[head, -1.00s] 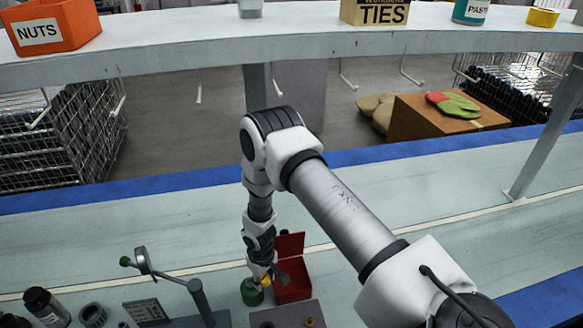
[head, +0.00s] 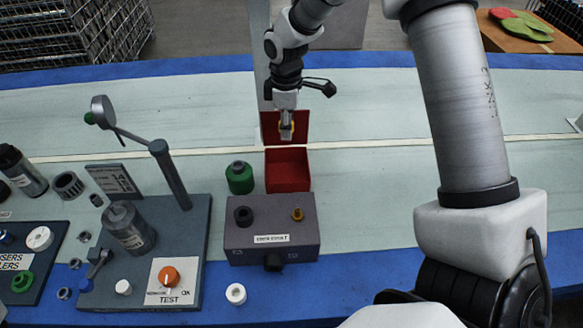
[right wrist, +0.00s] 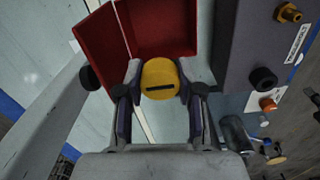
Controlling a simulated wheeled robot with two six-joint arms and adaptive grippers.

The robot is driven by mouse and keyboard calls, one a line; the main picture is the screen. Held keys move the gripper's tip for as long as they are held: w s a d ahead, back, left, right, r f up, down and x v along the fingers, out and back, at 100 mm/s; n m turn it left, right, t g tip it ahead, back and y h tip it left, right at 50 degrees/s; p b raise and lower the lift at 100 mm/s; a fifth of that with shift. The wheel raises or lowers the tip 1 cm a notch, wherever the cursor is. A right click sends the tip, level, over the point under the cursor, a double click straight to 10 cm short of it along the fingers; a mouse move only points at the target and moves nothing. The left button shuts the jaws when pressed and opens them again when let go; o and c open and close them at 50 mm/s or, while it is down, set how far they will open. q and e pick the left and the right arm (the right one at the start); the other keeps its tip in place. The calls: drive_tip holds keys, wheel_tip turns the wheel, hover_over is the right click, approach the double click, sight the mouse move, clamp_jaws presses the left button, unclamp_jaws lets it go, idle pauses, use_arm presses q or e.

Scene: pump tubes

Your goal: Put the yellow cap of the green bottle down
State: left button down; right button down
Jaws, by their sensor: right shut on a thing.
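My right gripper (head: 286,131) is shut on the yellow cap (right wrist: 159,79), which sits between the two fingers in the right wrist view. In the head view only a little of the cap shows behind the fingers. The gripper is in front of the upright red lid panel of the red box (head: 288,189), beyond its open top. The green bottle (head: 239,179) stands upright just left of the red box, with no yellow on its top. My left gripper is not in view.
A grey block (head: 271,249) with a black fitting and a brass fitting stands in front of the red box. A test stand (head: 196,243) with a lamp arm is to the left. The bench right of the box is clear.

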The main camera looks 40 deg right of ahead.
sight(287, 179)
wheel_tip(287, 179, down, 18)
drive_tip(key=shift+w+r+b, duration=0.1)
drive_tip(key=shift+r+b, duration=0.05)
drive_tip(key=shift+b, duration=0.35)
drive_tip(key=c, duration=0.7)
unclamp_jaws()
wheel_tip(287, 179, up, 12)
drive_tip(key=shift+r+p, duration=0.1)
drive_tip(key=shift+p, duration=0.35)
